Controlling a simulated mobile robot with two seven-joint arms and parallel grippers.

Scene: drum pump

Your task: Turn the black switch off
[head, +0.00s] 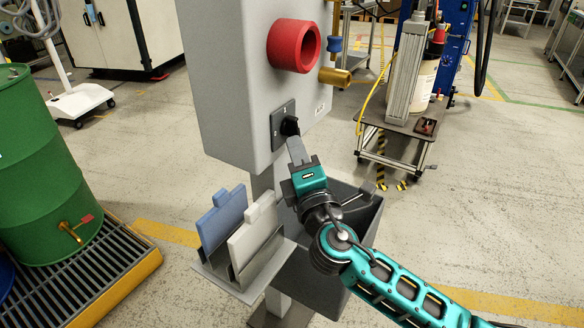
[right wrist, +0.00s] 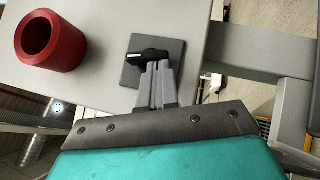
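The black switch (head: 290,126) is a rotary knob on a dark grey square plate (head: 281,122) on the front of the grey box. In the right wrist view the knob (right wrist: 148,56) lies roughly crosswise to my fingers. My right gripper (head: 296,146) reaches up from below, its tips right at the knob. In the right wrist view its two grey fingers (right wrist: 158,72) are close together, with no object seen between them. The tips overlap the knob's lower edge; whether they touch it I cannot tell. My left gripper is not in view.
A red ring (head: 294,46) sticks out above the switch. Below the box are a holder with a blue panel (head: 221,217) and a light grey panel (head: 254,236), and a dark bin (head: 352,212). A green drum (head: 45,170) stands left. A cart (head: 400,145) stands right.

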